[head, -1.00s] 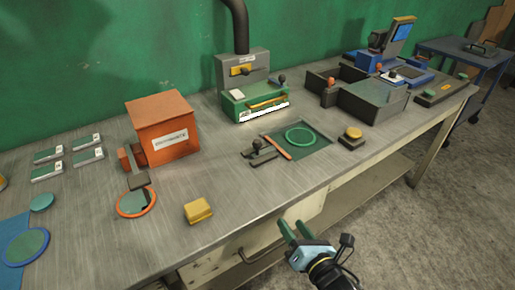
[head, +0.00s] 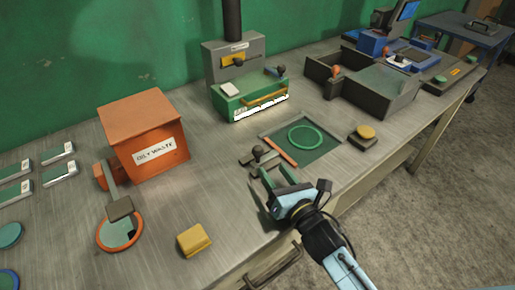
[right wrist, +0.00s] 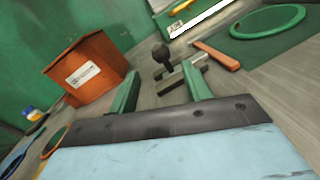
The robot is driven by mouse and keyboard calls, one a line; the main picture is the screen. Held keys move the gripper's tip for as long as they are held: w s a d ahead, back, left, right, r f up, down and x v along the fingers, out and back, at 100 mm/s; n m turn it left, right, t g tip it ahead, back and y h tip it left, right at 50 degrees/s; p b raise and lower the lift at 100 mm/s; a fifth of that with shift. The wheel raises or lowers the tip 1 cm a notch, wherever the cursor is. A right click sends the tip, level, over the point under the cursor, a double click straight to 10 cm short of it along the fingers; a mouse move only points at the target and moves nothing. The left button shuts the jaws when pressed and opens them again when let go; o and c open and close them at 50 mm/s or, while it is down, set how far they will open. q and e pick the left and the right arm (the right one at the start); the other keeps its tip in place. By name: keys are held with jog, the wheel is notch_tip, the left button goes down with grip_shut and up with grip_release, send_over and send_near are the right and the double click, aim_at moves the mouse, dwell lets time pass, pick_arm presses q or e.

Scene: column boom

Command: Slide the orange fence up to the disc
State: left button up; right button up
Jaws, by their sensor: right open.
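The orange fence (head: 279,151) is a thin bar along the left edge of a dark green mat (head: 325,155). A dark slide with a black knob (head: 257,151) sits on its left side. A green ring (head: 306,137) lies on the mat, apart from the fence; whether a separate disc fills it I cannot tell. My right gripper (head: 277,172) is open and empty, just in front of the knob. In the right wrist view the knob (right wrist: 161,54) shows beyond and between the green fingertips, and the fence (right wrist: 217,55) is to its right. My left gripper is not in view.
An orange oily-waste box (head: 149,140) and a teal disc in an orange ring (head: 118,232) are at left. A yellow block (head: 193,240) lies near the front edge. A green-lidded machine (head: 250,96) stands behind the mat. A yellow button (head: 365,132) is at right.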

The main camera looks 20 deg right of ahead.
aim_at(261, 154)
jog(key=w, duration=0.4)
jog(key=shift+a, duration=0.35)
jog(key=w, duration=0.2)
jog(key=w+a, duration=0.1)
jog(key=w, duration=0.1)
jog(key=shift+w+b, duration=0.35)
jog(key=shift+b, duration=0.05)
jog(key=shift+w, duration=0.4)
jog(key=shift+c, duration=1.2)
grip_shut()
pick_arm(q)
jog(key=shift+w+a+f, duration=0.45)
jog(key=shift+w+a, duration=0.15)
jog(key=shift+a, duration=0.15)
